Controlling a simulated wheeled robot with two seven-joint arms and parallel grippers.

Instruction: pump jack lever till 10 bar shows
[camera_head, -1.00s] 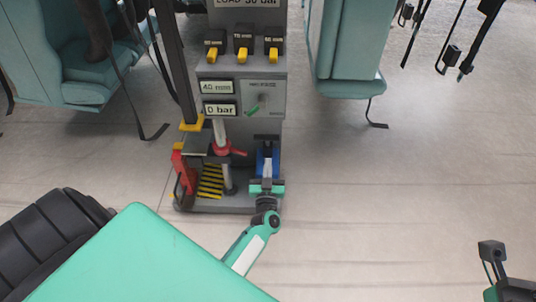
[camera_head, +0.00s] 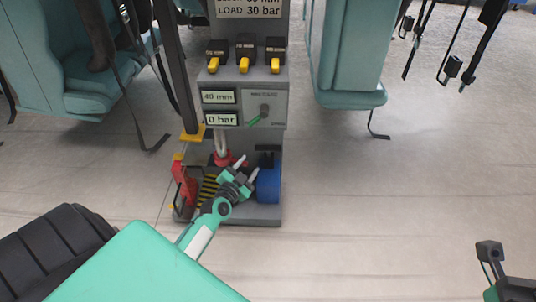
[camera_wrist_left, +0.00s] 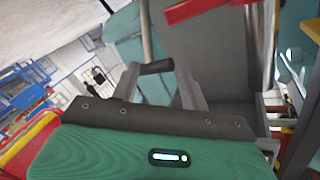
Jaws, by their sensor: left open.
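The display on the grey jack stand (camera_head: 248,137) reads 0 bar (camera_head: 220,119). A blue cylinder (camera_head: 268,184) stands low at the right of its base, with a dark crosspiece (camera_head: 267,149) above it. I cannot tell for sure which part is the jack lever. A red collar (camera_head: 226,158) sits around the upright rod to the left. My left gripper (camera_head: 247,167) is open, its fingers pointing up and right, between collar and blue cylinder.
A 40 mm display (camera_head: 219,97) and several yellow-tipped switches (camera_head: 244,64) are on the stand. A red part (camera_head: 186,188) stands at the base's left. Teal seats (camera_head: 348,60) with hanging straps flank it. My right arm's end (camera_head: 495,262) shows at lower right; its jaws are unclear.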

